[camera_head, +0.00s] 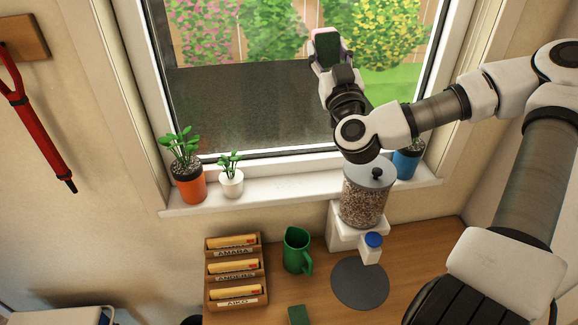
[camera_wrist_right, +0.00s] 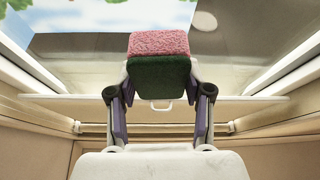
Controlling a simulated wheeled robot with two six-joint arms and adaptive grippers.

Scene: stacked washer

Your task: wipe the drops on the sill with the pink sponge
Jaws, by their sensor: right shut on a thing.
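My right gripper (camera_head: 327,52) is raised in front of the window, above the sill. It is shut on the sponge (camera_head: 326,44), whose dark green side shows in the head view. In the right wrist view the sponge (camera_wrist_right: 159,44) has a pink upper layer and a dark green lower layer, between the two fingers. The white sill (camera_head: 285,188) runs below the window, well below the sponge. I cannot make out clear drops on it; my right arm and a dispenser hide part of its right side. My left gripper is not in view.
An orange pot (camera_head: 189,186) and a white pot (camera_head: 231,182) stand on the sill's left, a blue pot (camera_head: 406,163) on its right. A grain dispenser (camera_head: 364,200), green jug (camera_head: 296,250) and file rack (camera_head: 236,273) stand on the wooden table. The sill's middle is free of pots.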

